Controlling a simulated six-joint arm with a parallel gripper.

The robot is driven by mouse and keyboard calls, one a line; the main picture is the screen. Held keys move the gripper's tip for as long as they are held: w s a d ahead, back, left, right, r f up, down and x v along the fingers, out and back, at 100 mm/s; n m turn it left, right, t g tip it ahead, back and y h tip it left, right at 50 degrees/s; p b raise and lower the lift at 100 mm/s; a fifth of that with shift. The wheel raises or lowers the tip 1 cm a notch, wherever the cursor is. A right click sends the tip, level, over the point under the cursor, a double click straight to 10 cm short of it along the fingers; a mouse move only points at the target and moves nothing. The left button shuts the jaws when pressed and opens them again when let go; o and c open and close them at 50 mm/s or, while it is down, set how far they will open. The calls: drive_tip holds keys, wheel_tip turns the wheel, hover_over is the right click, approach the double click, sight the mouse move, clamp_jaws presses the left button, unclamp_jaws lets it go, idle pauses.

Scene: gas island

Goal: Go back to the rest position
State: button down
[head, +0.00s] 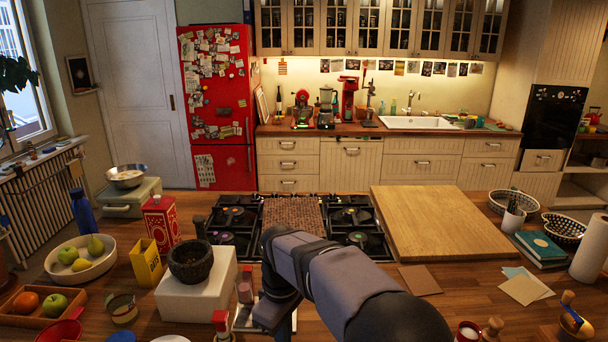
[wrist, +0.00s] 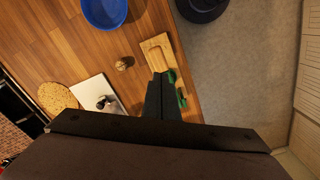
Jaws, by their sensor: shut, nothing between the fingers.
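My gripper (wrist: 161,82) is shut and empty in the wrist view. Its dark fingers point towards a small wooden board (wrist: 157,48) near the counter edge, and I cannot tell the gap between them. Green items (wrist: 181,98) show beside the fingers, partly hidden by them. In the head view my grey arm reaches in from the bottom right, bends in front of the stove and turns down. The fingers cannot be made out there.
A white block (head: 196,294) bearing a dark mortar (head: 190,262) stands left of my arm. The gas stove (head: 348,217) is behind it. A large wooden board (head: 438,222) lies at right, mostly bare. The wrist view shows a blue bowl (wrist: 104,12) and a white board (wrist: 88,88).

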idle(0.3)
drive_tip(key=f+m, duration=0.1)
drive_tip(key=f, duration=0.1)
drive_tip(key=s+f+m, duration=0.1)
drive_tip(key=f+m, duration=0.2)
drive_tip(key=shift+s+d+f+m, duration=0.25)
drive_tip(key=shift+d+f+m, duration=0.1)
drive_tip(key=shift+f+m, duration=0.05)
drive_tip(key=s+d+f+m+g, duration=0.1)
drive_tip(key=s+d+f+m, duration=0.15)
drive_tip(key=s+d, duration=0.55)
drive_tip(key=s+d+f+m, duration=0.25)
drive_tip(key=s+d, duration=0.45)
drive_tip(key=s, duration=0.4)
drive_tip(key=d+r, duration=0.1)
drive_tip(key=w+d+r+m, duration=0.1)
drive_tip(key=d+r+m+t, duration=0.1)
drive_tip(key=shift+w+d+r, duration=0.15)
drive_tip(key=shift+w+d, duration=0.1)
